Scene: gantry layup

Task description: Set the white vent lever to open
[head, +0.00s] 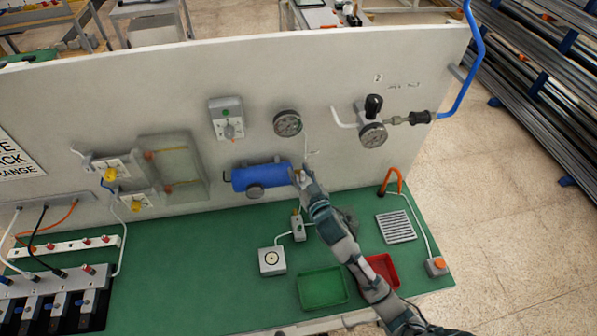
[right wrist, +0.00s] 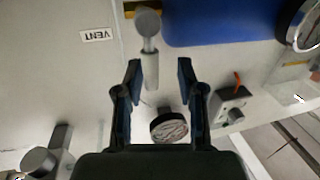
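The white vent lever (right wrist: 150,68) shows in the right wrist view, with a grey round end (right wrist: 148,22) beside the blue tank. An upside-down VENT label (right wrist: 97,35) is on the panel beside it. My right gripper (right wrist: 160,74) is open, its two fingers on either side of the lever's free end, with visible gaps. In the head view my right gripper (head: 301,178) is at the right end of the blue tank (head: 258,178) and mostly hides the lever there. My left gripper is not in view.
On the panel are a pressure gauge (head: 288,123), a grey switch box (head: 227,118) and a regulator with a black knob (head: 373,106). A green tray (head: 322,289), a red tray (head: 383,268) and a grey box with a round dial (head: 272,261) are on the green bench (head: 190,285).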

